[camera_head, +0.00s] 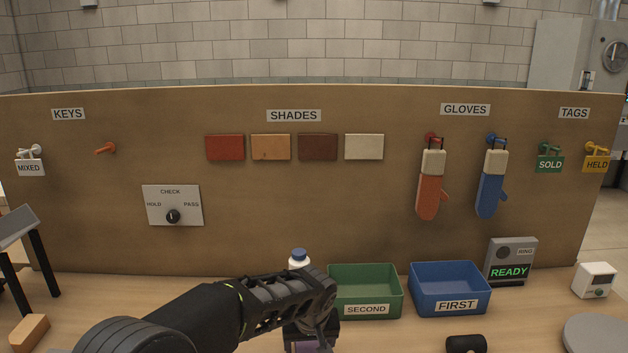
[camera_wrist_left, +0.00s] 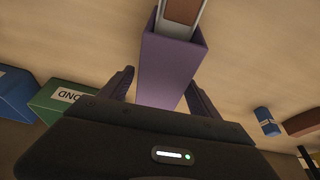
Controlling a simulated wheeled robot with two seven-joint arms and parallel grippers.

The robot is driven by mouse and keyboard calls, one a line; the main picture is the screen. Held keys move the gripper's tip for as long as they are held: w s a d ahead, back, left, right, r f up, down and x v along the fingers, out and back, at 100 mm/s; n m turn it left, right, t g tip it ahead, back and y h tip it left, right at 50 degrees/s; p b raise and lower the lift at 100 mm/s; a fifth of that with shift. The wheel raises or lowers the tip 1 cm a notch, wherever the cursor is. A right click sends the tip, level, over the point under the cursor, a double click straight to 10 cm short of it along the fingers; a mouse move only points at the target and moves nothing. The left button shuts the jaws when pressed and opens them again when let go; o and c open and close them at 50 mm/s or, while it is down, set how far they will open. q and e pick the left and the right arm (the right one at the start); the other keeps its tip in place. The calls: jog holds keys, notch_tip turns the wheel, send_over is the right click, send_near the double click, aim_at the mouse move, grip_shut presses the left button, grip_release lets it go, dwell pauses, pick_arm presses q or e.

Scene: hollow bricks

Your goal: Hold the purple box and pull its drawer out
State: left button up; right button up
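The purple box (camera_wrist_left: 168,75) stands out in the left wrist view as a long, narrow sleeve on the wooden table. A pale grey drawer end with a brown inside (camera_wrist_left: 182,14) shows at its far end. My left gripper (camera_wrist_left: 160,82) has one finger on each side of the box, with a narrow gap visible on the left side. I cannot tell whether either finger touches it. In the head view my left gripper (camera_head: 311,330) points down over the box, and only a small purple patch (camera_head: 306,347) shows below it. My right gripper is not in view.
A green bin (camera_head: 366,309) marked SECOND and a blue bin (camera_head: 450,307) marked FIRST stand right of my left gripper. A blue-capped bottle (camera_head: 298,259) is just behind my arm. A dark cylinder (camera_head: 466,344) lies at the front. A board (camera_head: 300,190) closes off the back.

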pick_arm(q)
jog(key=shift+o, duration=0.7)
jog(key=shift+r, duration=0.15)
jog(key=v, duration=1.1)
jog(key=shift+r, duration=0.35)
jog(key=shift+s+f, duration=0.1)
jog(key=shift+s, duration=0.15)
